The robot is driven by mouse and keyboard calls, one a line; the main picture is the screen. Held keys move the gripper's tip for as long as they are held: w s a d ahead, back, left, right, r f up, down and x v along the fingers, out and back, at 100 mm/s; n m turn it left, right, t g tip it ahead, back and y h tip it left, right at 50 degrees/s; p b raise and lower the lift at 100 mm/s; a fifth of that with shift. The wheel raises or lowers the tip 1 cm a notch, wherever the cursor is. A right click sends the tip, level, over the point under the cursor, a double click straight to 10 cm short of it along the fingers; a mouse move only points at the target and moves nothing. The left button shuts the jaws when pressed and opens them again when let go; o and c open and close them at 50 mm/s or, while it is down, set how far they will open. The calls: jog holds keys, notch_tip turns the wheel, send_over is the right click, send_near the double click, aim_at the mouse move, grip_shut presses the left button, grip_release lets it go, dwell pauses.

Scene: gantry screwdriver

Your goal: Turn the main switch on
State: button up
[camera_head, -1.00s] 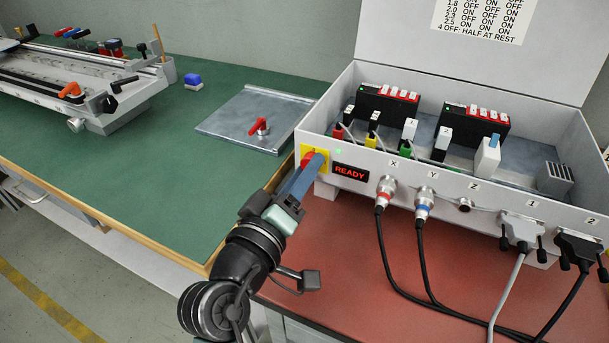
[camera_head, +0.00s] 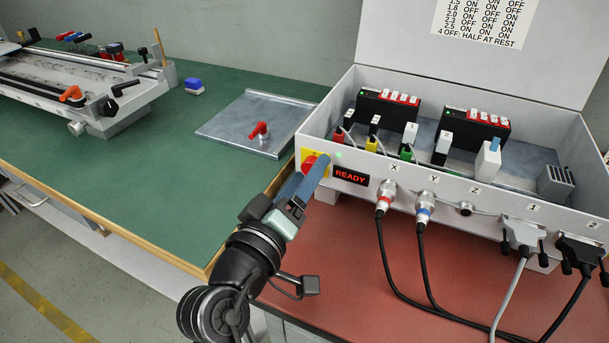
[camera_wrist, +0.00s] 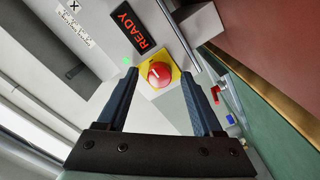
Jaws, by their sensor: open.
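The main switch (camera_head: 309,163) is a red knob on a yellow plate at the left end of the control box's front panel. In the wrist view the red knob (camera_wrist: 160,74) shows a white mark and lies between and beyond the two fingertips. A green light (camera_wrist: 126,61) is lit beside it, and the display (camera_head: 351,174) reads READY. My gripper (camera_head: 306,179) is open in front of the switch, and its fingers partly cover it in the head view. In the wrist view the open fingers (camera_wrist: 162,80) are apart from the knob on both sides.
The control box (camera_head: 470,203) has an open lid and cables hanging from its front onto the red bench (camera_head: 345,265). A metal plate with a red lever (camera_head: 258,131) lies on the green table (camera_head: 130,180). A gantry rail (camera_head: 90,80) stands at far left.

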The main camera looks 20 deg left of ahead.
jog(key=s, duration=1.3)
jog(key=shift+a+p, duration=0.2)
jog(key=shift+p, duration=0.15)
